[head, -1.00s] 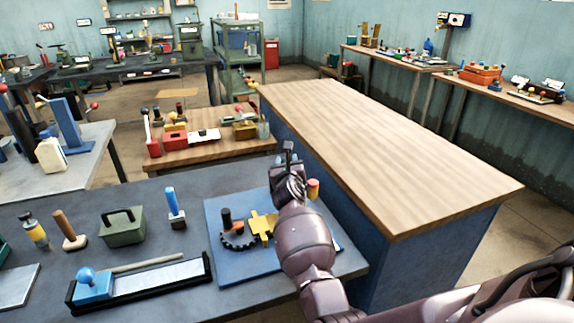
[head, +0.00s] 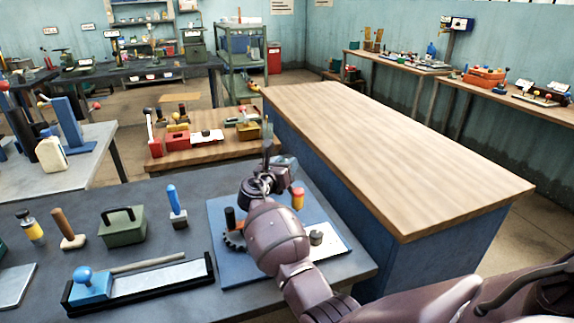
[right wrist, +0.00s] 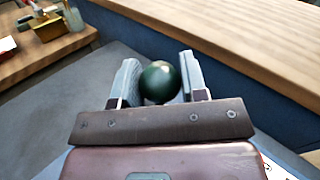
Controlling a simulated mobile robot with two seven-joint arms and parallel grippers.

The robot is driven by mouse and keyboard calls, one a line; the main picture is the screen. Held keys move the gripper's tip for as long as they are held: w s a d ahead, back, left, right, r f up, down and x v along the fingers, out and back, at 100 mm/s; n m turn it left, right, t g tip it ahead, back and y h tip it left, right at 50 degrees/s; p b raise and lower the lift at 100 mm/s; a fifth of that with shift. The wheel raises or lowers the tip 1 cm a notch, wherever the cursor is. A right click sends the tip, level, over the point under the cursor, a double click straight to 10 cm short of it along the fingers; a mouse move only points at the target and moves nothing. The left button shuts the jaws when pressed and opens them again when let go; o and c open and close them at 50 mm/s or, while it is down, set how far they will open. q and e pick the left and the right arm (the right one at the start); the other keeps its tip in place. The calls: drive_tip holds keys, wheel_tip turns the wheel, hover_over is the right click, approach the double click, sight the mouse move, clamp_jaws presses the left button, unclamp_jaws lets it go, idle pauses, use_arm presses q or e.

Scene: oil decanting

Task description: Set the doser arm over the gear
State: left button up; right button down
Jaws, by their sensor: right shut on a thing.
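The dark gear (head: 233,242) sits on the blue base plate (head: 216,207) on the near bench, partly hidden by my right arm. A dark upright post (head: 230,216) stands beside it. My right gripper (head: 272,163) is above the far side of the plate. In the right wrist view its jaws are shut on a dark green ball (right wrist: 160,82). Whether this ball is the doser arm's knob I cannot tell. The arm itself is not clearly visible; my wrist and forearm cover the middle of the plate. My left gripper is not in view.
An orange-yellow cylinder (head: 298,199) and a white card (head: 325,243) with a small dark knob (head: 316,237) are right of my arm. A green box (head: 123,228), sharpening stone tray (head: 140,285) and hand tools lie left. The wooden-topped counter (head: 390,150) on the right is bare.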

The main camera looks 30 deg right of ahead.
drive_tip(key=shift+a+f+g, duration=0.1)
drive_tip(key=shift+g, duration=0.2)
drive_tip(key=c, duration=0.7)
unclamp_jaws()
drive_tip(key=shift+r, duration=0.65)
wheel_tip(320, 180, up, 19)
drive_tip(key=p, duration=0.3)
drive_tip(key=shift+f+p, duration=0.1)
drive_tip(key=shift+p, duration=0.3)
